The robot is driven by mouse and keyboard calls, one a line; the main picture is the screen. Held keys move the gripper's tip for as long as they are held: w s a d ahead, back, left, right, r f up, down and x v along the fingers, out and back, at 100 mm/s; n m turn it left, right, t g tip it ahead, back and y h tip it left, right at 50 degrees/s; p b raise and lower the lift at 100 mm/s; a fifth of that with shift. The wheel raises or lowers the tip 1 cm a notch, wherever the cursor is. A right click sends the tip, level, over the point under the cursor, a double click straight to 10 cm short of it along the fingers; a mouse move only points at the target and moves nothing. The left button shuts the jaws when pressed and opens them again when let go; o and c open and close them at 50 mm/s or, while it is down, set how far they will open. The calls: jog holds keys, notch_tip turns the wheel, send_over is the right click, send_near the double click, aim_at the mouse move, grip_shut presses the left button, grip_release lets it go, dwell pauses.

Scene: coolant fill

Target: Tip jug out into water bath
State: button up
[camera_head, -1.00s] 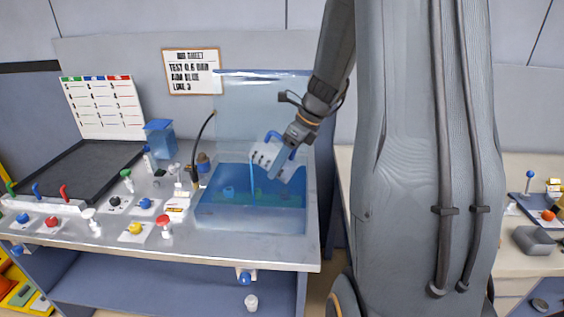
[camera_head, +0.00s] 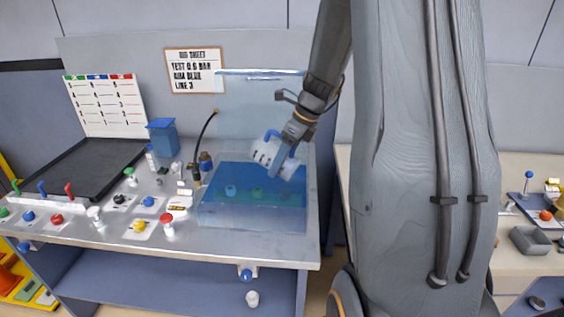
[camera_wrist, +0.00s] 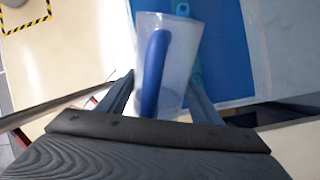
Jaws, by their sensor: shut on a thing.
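The jug (camera_head: 270,152) is translucent white with a blue handle. My gripper (camera_head: 291,141) is shut on it and holds it tilted over the water bath, its mouth toward the lower left. The water bath (camera_head: 212,214) is a clear-walled tank of blue water set in the metal bench. No stream shows from the jug now. In the wrist view the jug (camera_wrist: 178,60) sits between my fingers, its blue handle toward the camera and the blue water (camera_wrist: 222,60) beyond it. The jug looks clear inside; whether any liquid remains I cannot tell.
A clear raised panel (camera_head: 250,110) stands behind the bath. Left of it are a black hose (camera_head: 201,135), a blue container (camera_head: 162,137), several coloured knobs and a dark tray (camera_head: 80,168). A second bench (camera_head: 520,165) stands at the right.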

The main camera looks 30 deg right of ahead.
jog(key=shift+w+a+r+g+h, duration=0.15)
jog(key=shift+r+g+h, duration=0.15)
jog(key=shift+r+g, duration=0.2)
jog(key=shift+w+a+r+g+h, duration=0.15)
jog(key=shift+r+g+h, duration=0.15)
jog(key=shift+r+g, duration=0.2)
jog(key=shift+r, duration=0.1)
dwell(0.4)
jog(key=shift+w+a+r+g+h, duration=0.1)
jog(key=shift+w+r+g+h, duration=0.15)
jog(key=shift+r+g+h, duration=0.35)
dwell(1.9)
